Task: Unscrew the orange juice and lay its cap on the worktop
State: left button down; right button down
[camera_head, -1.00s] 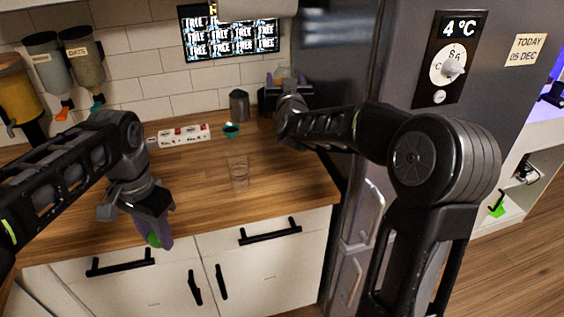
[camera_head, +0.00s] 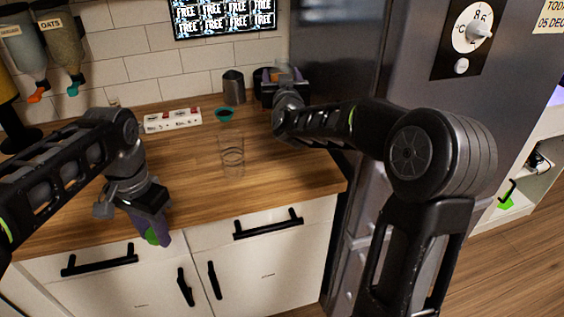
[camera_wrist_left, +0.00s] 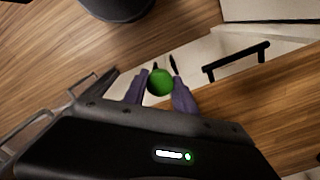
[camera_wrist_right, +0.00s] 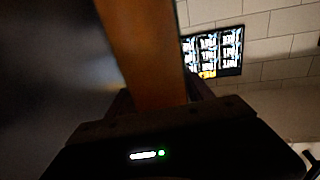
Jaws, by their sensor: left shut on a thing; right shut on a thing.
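My left gripper (camera_head: 152,232) points down in front of the worktop's front edge. Its purple fingers are shut on a small round green cap (camera_head: 153,236), which also shows between the fingertips in the left wrist view (camera_wrist_left: 160,82). My right gripper (camera_head: 284,82) is at the back right of the worktop (camera_head: 195,185), beside the fridge. It is shut on the orange juice, a tall orange-brown body that fills the middle of the right wrist view (camera_wrist_right: 145,50). In the head view the gripper and arm hide most of the juice. The cap and the juice are far apart.
A clear glass (camera_head: 232,160) stands mid-worktop. Behind it are a teal cup (camera_head: 224,114), a white power strip (camera_head: 172,120) and a grey metal cup (camera_head: 233,88). The grey fridge (camera_head: 340,60) bounds the right side. The front middle of the worktop is bare.

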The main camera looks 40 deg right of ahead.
pick_arm(q)
jog(key=shift+f, duration=0.2)
pick_arm(e)
jog(key=shift+f, duration=0.1)
pick_arm(q)
jog(key=shift+r, duration=0.25)
pick_arm(e)
jog(key=shift+f, duration=3.15)
pick_arm(q)
jog(key=shift+p, duration=0.3)
jog(key=shift+r, duration=0.25)
pick_arm(e)
notch_tip(320, 180, down, 3)
jog(key=shift+f, duration=0.35)
pick_arm(q)
jog(key=shift+f, duration=0.2)
pick_arm(e)
jog(key=shift+f, duration=0.15)
jog(key=shift+c, duration=2)
grip_release()
